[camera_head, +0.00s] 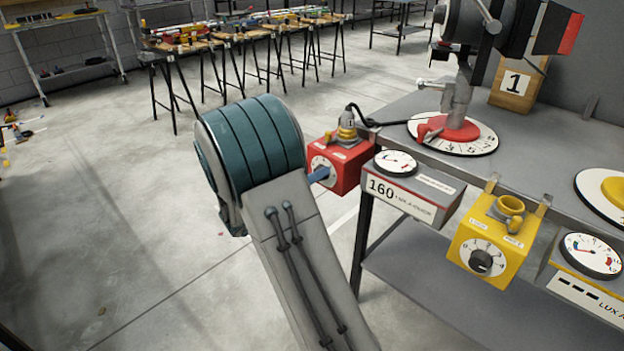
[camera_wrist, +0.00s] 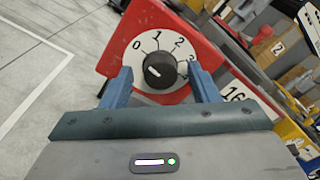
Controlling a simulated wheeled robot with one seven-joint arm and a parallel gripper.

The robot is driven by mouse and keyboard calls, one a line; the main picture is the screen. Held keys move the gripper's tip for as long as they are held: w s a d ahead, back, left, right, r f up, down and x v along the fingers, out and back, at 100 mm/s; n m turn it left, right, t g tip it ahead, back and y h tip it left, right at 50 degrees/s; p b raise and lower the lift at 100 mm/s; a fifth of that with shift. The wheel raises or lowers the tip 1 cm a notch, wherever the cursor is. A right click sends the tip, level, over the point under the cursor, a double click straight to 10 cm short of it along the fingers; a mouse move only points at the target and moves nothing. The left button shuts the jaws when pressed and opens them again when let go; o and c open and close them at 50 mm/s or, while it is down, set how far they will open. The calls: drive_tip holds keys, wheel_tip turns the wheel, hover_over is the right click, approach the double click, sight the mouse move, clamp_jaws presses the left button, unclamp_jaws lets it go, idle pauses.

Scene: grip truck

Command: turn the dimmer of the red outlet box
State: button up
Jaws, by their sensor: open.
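The red outlet box (camera_head: 345,165) hangs at the left front corner of the grey table, with a plug and black cable on top. In the wrist view the red box (camera_wrist: 111,55) shows its white dial plate (camera_wrist: 150,42) with numbers and a black dimmer knob (camera_wrist: 160,70) with a white pointer mark. My gripper (camera_wrist: 163,80) is open, its two blue fingers on either side of the knob, with gaps showing between fingers and knob. In the head view my arm hides most of the gripper and part of the dial; one blue finger shows.
A grey meter reading 160 (camera_head: 412,190) sits right of the red box. A yellow outlet box (camera_head: 490,245) with its own knob hangs farther right on the table edge (camera_head: 560,200). A lamp on a red base (camera_head: 455,130) stands behind.

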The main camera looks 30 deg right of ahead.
drive_tip(key=c, duration=1)
drive_tip(key=shift+m, duration=0.5)
drive_tip(key=shift+s+m+t+y+b, duration=0.15)
drive_tip(key=shift+m+y+b, duration=0.15)
drive_tip(key=shift+m+b, duration=2.4)
drive_tip(key=shift+m+t+y+b, duration=0.25)
drive_tip(key=shift+m+b, duration=0.75)
drive_tip(key=shift+m, duration=3.4)
